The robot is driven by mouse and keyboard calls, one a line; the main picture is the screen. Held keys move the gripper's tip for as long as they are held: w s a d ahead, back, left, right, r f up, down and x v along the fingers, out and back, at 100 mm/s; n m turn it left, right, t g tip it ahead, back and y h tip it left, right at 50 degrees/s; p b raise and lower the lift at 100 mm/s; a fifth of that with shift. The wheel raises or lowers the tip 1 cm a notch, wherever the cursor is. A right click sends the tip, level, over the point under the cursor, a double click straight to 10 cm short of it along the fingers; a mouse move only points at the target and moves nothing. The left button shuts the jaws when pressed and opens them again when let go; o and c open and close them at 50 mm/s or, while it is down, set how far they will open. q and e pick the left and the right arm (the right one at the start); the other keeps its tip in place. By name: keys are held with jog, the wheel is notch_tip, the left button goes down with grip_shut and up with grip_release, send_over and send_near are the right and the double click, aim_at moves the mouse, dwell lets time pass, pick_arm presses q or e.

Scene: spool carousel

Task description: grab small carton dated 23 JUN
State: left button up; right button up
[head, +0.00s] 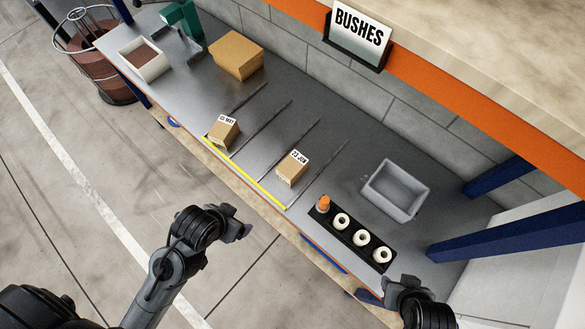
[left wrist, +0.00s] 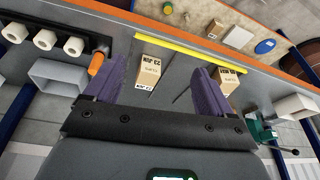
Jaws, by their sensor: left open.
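The small carton dated 23 JUN (head: 293,168) is a brown box with a white label, standing on the grey bench in a lane between thin dividers. It also shows in the left wrist view (left wrist: 147,80), between and beyond my open fingers. A similar carton with a label ending in MAY (head: 224,132) stands in a lane to its left; in the left wrist view (left wrist: 229,80) a finger partly hides it. My left gripper (head: 246,231) is in front of the bench, apart from both cartons; it is open and empty in the left wrist view (left wrist: 152,88). My right gripper (head: 368,294) is at the lower right, its fingers barely visible.
A yellow strip (head: 245,173) marks the lanes' front edge. A black holder (head: 350,238) with white spools and an orange piece, and a grey bin (head: 396,190), stand at right. A larger carton (head: 237,55) stands at back left. The orange-edged shelf (head: 450,95) overhangs the back.

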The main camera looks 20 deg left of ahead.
pick_arm(q)
jog(key=shift+o, duration=1.2)
